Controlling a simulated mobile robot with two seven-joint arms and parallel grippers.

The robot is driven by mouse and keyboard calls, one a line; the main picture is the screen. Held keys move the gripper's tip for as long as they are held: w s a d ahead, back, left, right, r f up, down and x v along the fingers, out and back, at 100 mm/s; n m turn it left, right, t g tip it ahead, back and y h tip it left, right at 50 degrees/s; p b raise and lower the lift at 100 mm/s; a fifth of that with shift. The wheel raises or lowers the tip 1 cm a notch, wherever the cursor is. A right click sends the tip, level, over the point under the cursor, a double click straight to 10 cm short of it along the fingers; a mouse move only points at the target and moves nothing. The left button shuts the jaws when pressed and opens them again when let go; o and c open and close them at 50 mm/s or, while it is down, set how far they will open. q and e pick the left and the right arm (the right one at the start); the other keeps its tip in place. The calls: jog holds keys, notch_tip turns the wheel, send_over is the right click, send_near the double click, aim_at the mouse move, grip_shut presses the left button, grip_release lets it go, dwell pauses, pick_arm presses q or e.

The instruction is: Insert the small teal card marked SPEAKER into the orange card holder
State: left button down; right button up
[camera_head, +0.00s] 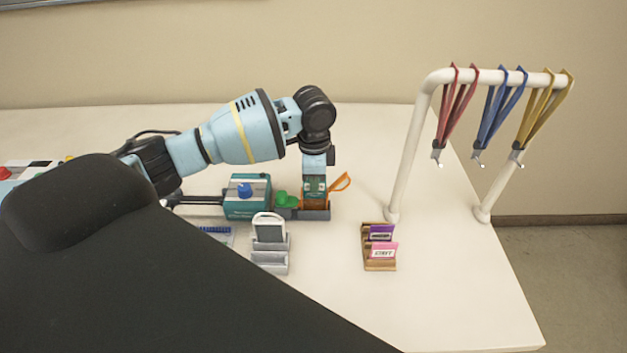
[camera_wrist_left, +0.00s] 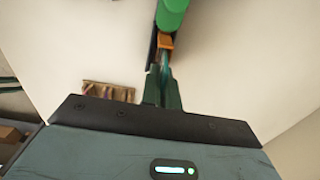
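My left gripper (camera_head: 314,187) points down over the grey tray in the middle of the table. In the left wrist view its fingers (camera_wrist_left: 163,92) are close together, with a thin teal edge (camera_wrist_left: 164,62) between them that looks like the teal card; no lettering on it can be read. The orange card holder (camera_head: 315,206) is in the tray directly below the gripper, partly hidden by it. It also shows in the left wrist view (camera_wrist_left: 165,42), just past the fingertips. How far the card is inside the holder is hidden. My right gripper is not in view.
A wooden rack (camera_head: 379,266) with a purple card (camera_head: 381,232) and a pink card (camera_head: 384,251) stands front right. A grey stand (camera_head: 269,256) is at the front. A teal machine (camera_head: 247,197) and green objects (camera_head: 286,200) sit left of the gripper. A white rail (camera_head: 480,76) carries lanyards.

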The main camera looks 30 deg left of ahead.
pick_arm(q)
jog(key=shift+s+d+f, duration=0.1)
jog(key=shift+s+f, duration=0.2)
jog(key=shift+f, duration=0.55)
jog(key=c, duration=2.1)
grip_release()
jog(key=o, duration=0.4)
jog(key=shift+c, duration=0.2)
jog(key=shift+o, duration=0.8)
jog(key=shift+w+r, duration=0.15)
jog(key=shift+r, duration=0.45)
jog(key=shift+w+r, duration=0.1)
jog(key=shift+r, duration=3.2)
